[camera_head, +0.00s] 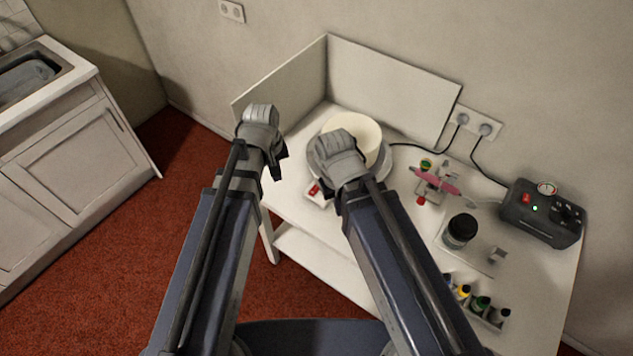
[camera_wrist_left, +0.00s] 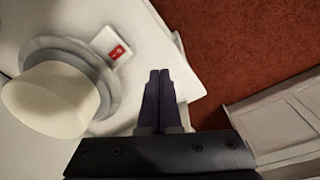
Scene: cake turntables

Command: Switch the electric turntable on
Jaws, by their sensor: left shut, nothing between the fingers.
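The electric turntable (camera_head: 384,163) is a grey round plate on the white table, carrying a pale cake (camera_head: 365,132); my right wrist partly covers it. Its white switch box with a red rocker switch (camera_head: 314,188) pokes out at the front left. In the left wrist view, the turntable (camera_wrist_left: 104,88) and the red switch (camera_wrist_left: 117,51) lie left of and beyond my fingertips. My left gripper (camera_head: 277,168) is shut and empty above the table's left edge, apart from the switch; its fingers show in the left wrist view (camera_wrist_left: 159,74). My right gripper's fingers are hidden behind its wrist.
To the right stand a black box with a red switch (camera_head: 541,213), a small stand with a pink piece (camera_head: 437,182), a dark jar (camera_head: 460,231) and several small bottles (camera_head: 480,304). White panels (camera_head: 392,92) edge the table's back. Red carpet lies left.

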